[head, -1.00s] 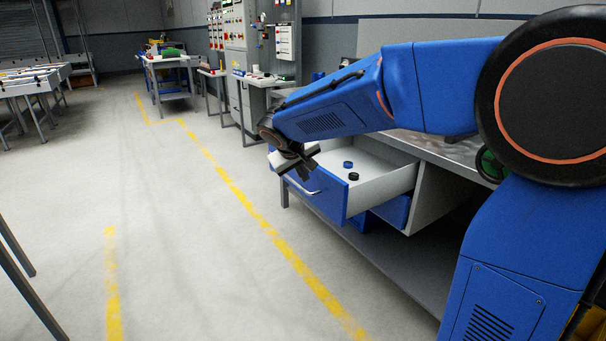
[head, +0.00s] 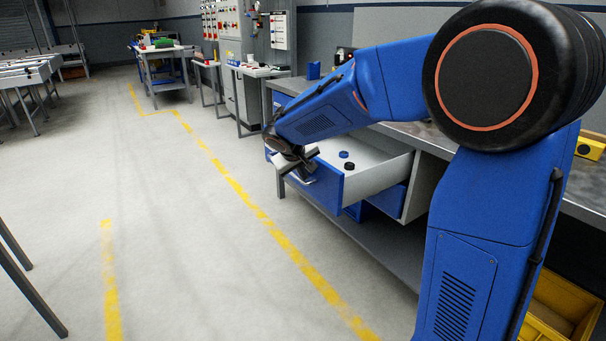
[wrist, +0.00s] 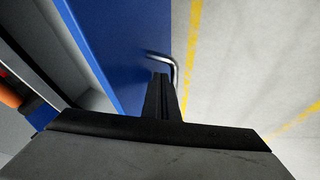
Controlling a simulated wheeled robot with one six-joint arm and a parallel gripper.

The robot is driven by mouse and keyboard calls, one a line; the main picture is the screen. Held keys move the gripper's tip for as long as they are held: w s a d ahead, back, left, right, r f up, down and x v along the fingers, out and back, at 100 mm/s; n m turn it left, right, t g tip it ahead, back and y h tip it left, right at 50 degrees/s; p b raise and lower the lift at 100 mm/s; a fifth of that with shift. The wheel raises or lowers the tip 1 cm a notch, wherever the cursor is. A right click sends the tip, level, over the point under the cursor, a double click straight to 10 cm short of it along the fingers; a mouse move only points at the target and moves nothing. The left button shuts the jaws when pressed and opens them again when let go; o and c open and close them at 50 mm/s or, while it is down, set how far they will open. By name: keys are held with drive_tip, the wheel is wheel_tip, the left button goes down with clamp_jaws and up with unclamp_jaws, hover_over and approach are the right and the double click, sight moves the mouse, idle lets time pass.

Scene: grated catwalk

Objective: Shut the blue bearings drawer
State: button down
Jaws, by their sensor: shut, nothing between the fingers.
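The blue-fronted drawer (head: 330,188) stands pulled out from the bench, its pale inside in view. A blue ring-like part (head: 343,154) and a black one (head: 349,166) lie in it. My gripper (head: 307,164) is at the front of this drawer in the head view, covering part of the front and hiding the handle there. In the wrist view, my gripper's fingers (wrist: 160,96) are together and empty, beside the blue drawer front (wrist: 105,45). The bent metal handle (wrist: 170,66) shows just past the fingertips; I cannot tell whether they touch.
The metal bench top (head: 425,135) runs above the drawer, with a lower shelf (head: 375,242) beneath. A yellow bin (head: 560,310) sits at the lower right. A wheeled table (head: 165,52) stands far back.

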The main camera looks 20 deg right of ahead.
drive_tip(key=w+d, duration=0.3)
drive_tip(key=d, duration=0.7)
drive_tip(key=w+d, duration=0.3)
drive_tip(key=d, duration=0.7)
drive_tip(key=w+d, duration=0.3)
drive_tip(key=d, duration=0.6)
drive_tip(key=shift+w+d, duration=0.35)
drive_tip(key=shift+d, duration=0.05)
drive_tip(key=shift+w+d+r, duration=0.1)
drive_tip(key=shift+w+d, duration=0.05)
drive_tip(key=shift+d, duration=0.3)
drive_tip(key=shift+d+r, duration=0.1)
